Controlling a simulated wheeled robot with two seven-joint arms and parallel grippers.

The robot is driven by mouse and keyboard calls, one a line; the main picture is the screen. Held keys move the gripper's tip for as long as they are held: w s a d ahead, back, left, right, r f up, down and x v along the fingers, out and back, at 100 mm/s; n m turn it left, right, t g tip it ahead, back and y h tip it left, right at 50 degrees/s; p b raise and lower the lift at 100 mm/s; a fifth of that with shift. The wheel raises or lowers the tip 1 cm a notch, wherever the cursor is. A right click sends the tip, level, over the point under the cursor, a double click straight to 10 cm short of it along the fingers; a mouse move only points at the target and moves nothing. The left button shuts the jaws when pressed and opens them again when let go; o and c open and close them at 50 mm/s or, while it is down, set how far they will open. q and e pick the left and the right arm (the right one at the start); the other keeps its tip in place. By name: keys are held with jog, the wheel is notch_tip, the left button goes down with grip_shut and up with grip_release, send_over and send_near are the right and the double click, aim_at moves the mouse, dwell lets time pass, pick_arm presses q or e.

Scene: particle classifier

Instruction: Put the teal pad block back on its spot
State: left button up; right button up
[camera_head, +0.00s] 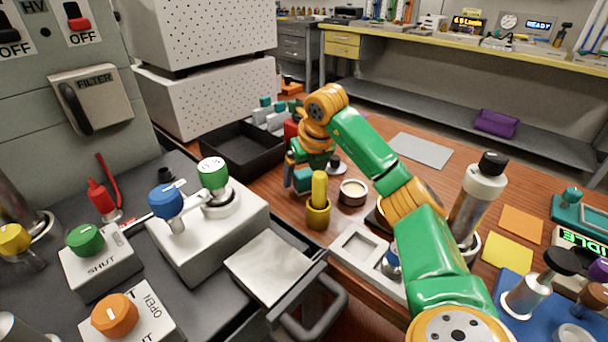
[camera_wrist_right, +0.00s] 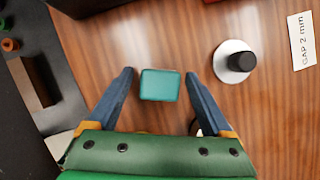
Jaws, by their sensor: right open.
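The teal pad block (camera_wrist_right: 160,85) shows in the right wrist view, on or just above the wooden table. It lies between the two fingers of my right gripper (camera_wrist_right: 159,76), with a gap on each side. The gripper is open. In the head view my right gripper (camera_head: 297,180) points down at the table beside the yellow peg, and I cannot make out the block there. Pale blocks with teal tops (camera_head: 267,104) stand behind the black tray; I cannot tell which place is the block's spot. My left gripper is not in view.
A yellow peg in a cup (camera_head: 318,208) and a round tin (camera_head: 352,192) stand close to the gripper. A black-knobbed white disc (camera_wrist_right: 235,61) is right of the block. A black tray (camera_head: 232,170) is at left, and a metal cylinder (camera_head: 474,205) at right.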

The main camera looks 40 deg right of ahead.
jog(key=p+v, duration=0.4)
jog(key=v, duration=0.8)
jog(key=shift+w+r, duration=0.1)
jog(key=shift+r+p, duration=0.1)
jog(key=shift+p, duration=0.2)
